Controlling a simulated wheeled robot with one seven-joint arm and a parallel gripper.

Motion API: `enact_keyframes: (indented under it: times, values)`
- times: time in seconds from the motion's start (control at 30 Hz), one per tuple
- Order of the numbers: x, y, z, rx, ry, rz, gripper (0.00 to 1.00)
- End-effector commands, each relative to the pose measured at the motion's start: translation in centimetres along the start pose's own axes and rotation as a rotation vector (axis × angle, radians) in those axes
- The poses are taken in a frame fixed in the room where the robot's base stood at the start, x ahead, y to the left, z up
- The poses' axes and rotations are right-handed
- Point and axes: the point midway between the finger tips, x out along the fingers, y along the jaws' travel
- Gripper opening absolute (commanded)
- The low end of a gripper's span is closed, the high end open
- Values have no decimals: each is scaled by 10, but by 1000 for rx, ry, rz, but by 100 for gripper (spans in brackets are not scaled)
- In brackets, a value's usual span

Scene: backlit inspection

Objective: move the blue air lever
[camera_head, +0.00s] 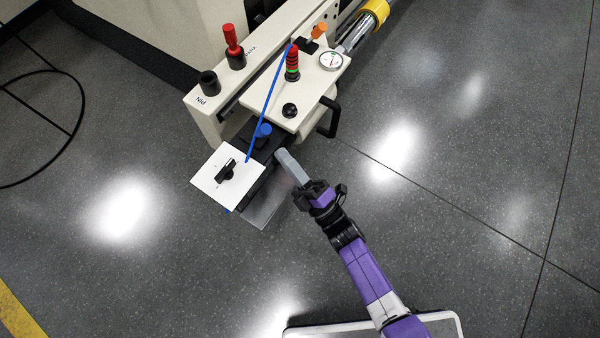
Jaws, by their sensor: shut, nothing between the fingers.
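A long thin blue bar (268,103) runs slantwise over the cream machine, from beside the orange knob down to near the white plate. A short blue knob (263,131) stands on the dark block just right of the bar's lower end. I cannot tell for sure which of the two is the air lever. My gripper (284,157), with grey fingers on a purple and black wrist, is shut and empty. In the picture its tips are just below and right of the blue knob, with a small gap between them.
A white plate with a black switch (227,172) is left of my gripper. A black handle (331,117) sticks out above it. The floor at right is clear.

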Motion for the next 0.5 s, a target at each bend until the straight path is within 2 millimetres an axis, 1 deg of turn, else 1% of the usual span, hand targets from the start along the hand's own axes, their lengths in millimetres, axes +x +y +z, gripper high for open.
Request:
enact_keyframes:
  times: [0.03,0.2,0.33,0.5]
  values:
    - [9,0,-1,0,2,2,0]
    - [29,0,0,0,0,1,0]
    - [36,0,0,1,-1,-1,0]
    - [38,0,0,1,-1,-1,0]
